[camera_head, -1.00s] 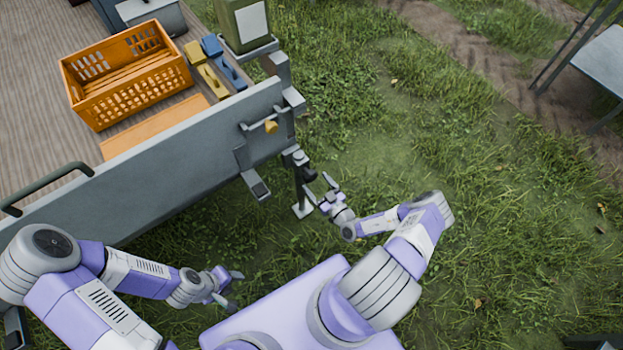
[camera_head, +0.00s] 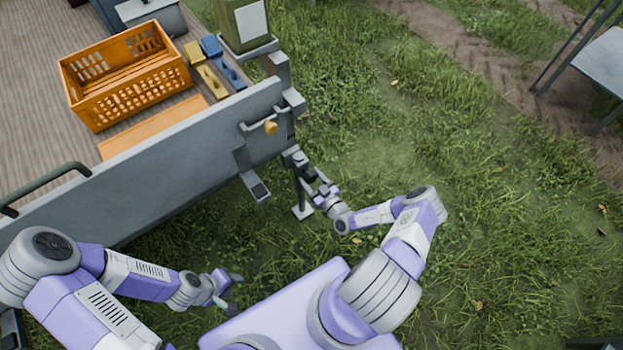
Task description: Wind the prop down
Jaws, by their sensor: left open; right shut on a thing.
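The prop (camera_head: 299,194) is a dark upright post under the trailer's near right corner. Its pale foot plate (camera_head: 302,212) rests on the grass. A dark crank handle (camera_head: 308,174) sticks out to the right from the top of the prop. My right gripper (camera_head: 318,182) is shut on the crank handle and hides part of it. My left gripper (camera_head: 235,290) is open and empty, low over the grass left of my body and well away from the prop.
The trailer's grey side wall (camera_head: 150,183) runs along the left, with a yellow-knobbed latch (camera_head: 270,128) and a step-like bracket (camera_head: 255,183) near the prop. An orange crate (camera_head: 128,95) stands on the trailer bed. Grass to the right is open.

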